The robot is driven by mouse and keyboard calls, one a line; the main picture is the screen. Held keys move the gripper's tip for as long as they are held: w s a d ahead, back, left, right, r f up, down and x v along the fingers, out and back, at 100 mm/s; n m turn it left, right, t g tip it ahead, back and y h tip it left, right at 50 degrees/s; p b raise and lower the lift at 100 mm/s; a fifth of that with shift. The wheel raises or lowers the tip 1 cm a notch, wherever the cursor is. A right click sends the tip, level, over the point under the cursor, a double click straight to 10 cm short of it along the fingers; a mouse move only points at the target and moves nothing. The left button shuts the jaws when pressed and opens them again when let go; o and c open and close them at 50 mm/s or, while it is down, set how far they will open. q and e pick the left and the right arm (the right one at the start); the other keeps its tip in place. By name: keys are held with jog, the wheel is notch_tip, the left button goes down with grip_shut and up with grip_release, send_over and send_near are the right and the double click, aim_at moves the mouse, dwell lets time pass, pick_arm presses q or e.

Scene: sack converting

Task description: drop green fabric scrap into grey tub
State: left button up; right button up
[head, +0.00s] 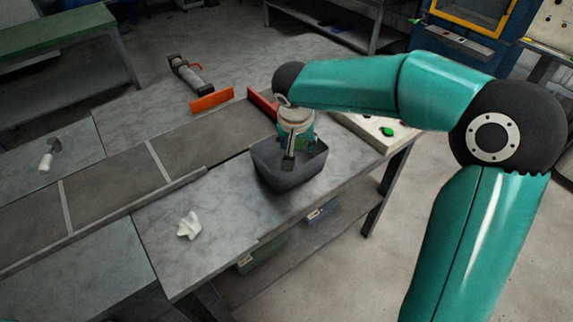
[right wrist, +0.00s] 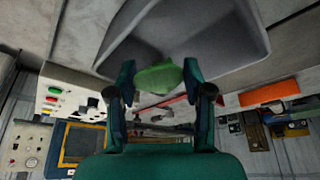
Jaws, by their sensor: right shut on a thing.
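The grey tub (head: 283,180) stands on the table's right part, open side up. My right gripper (head: 289,160) hangs over the tub's mouth in the head view. In the right wrist view my right gripper (right wrist: 160,84) is shut on the green fabric scrap (right wrist: 158,77), which shows between the two fingertips. The tub's wall (right wrist: 240,25) shows beyond the scrap in that view. The scrap is hard to make out in the head view, behind the gripper. My left gripper is not in view.
A white crumpled piece (head: 189,225) lies on the table left of the tub. A dark belt (head: 200,133) runs behind it, with a red bar (head: 262,102) and an orange block (head: 211,98). A button panel (head: 372,130) sits right of the tub.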

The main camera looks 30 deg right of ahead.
jog(key=o, duration=0.9)
jog(key=shift+r, duration=0.15)
jog(key=v, duration=1.1)
jog(key=shift+s+a+r, duration=0.15)
jog(key=shift+a+r, duration=0.05)
jog(key=shift+r, duration=0.1)
jog(key=shift+f, duration=0.1)
